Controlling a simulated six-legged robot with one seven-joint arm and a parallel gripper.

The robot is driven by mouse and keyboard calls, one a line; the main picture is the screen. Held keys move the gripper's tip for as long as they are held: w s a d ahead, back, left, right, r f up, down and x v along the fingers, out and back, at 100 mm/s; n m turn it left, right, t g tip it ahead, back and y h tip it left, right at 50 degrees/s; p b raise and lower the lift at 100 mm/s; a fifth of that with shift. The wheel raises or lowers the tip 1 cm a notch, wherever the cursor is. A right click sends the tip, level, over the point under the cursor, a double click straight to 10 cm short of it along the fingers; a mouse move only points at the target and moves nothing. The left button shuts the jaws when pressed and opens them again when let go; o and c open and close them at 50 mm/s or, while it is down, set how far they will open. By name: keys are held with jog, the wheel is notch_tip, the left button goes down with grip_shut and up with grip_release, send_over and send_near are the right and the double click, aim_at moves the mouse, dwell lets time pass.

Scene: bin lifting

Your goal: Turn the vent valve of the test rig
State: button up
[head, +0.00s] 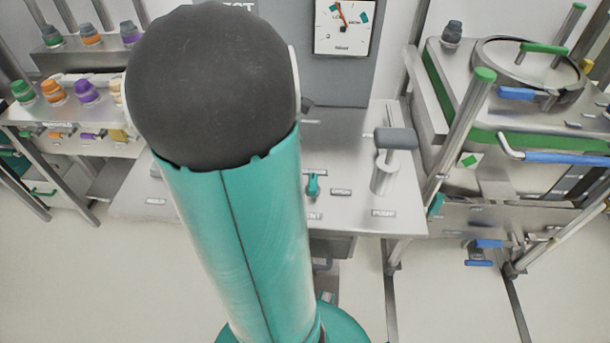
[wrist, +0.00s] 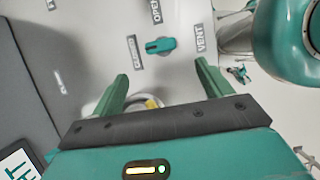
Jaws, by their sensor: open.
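The vent valve (head: 313,185) is a small teal handle on the grey metal top of the test rig (head: 345,205). It also shows in the wrist view (wrist: 160,45), with labels reading OPEN, CLOSED and VENT around it. In the wrist view the handle lies crosswise in the picture. My gripper (wrist: 162,69) has its two green fingers spread apart, with nothing between them. The valve shows beyond the fingertips, roughly centred between them, and the fingers look apart from it. In the head view my arm hides the gripper.
A pump handle (head: 396,139) stands right of the valve. A dial gauge (head: 345,28) is on the upright panel behind. A bench with coloured bottles (head: 52,92) is at left. A green-edged unit with a round lid (head: 528,65) is at right. Open floor (head: 90,285) lies in front.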

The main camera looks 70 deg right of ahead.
aim_at(312, 181)
jog(key=x, duration=1.1)
jog(key=shift+f, duration=0.2)
jog(key=c, duration=1)
